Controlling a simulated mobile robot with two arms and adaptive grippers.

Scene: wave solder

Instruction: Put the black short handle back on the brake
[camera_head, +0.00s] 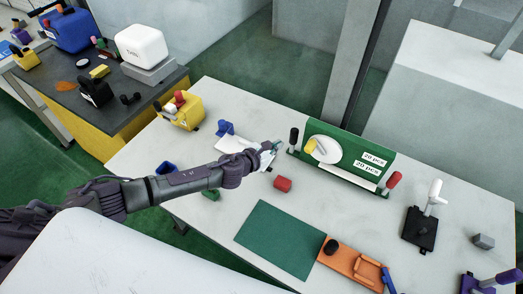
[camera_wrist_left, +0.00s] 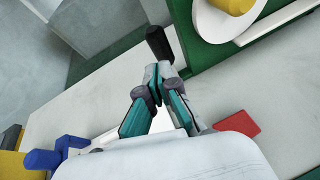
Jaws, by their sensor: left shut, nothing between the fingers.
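A black handle (camera_head: 293,137) stands upright at the left end of a green fixture (camera_head: 343,146), which has a red handle (camera_head: 393,180) at its right end. The black handle also shows just beyond my left fingertips in the left wrist view (camera_wrist_left: 158,42). My left gripper (camera_head: 273,147) is shut and empty, a little left of this handle; I cannot tell whether they touch. Another short black piece (camera_head: 331,246) is on the orange tray (camera_head: 346,266). I cannot tell for sure which part is the brake. My right gripper is not in view.
A red block (camera_head: 283,183), a green mat (camera_head: 279,239) and a blue piece (camera_head: 226,128) are around the left arm. A yellow box with handles (camera_head: 180,112) stands at the back left. A black base with a white handle (camera_head: 420,230) is at right. Bare table lies between the mat and fixture.

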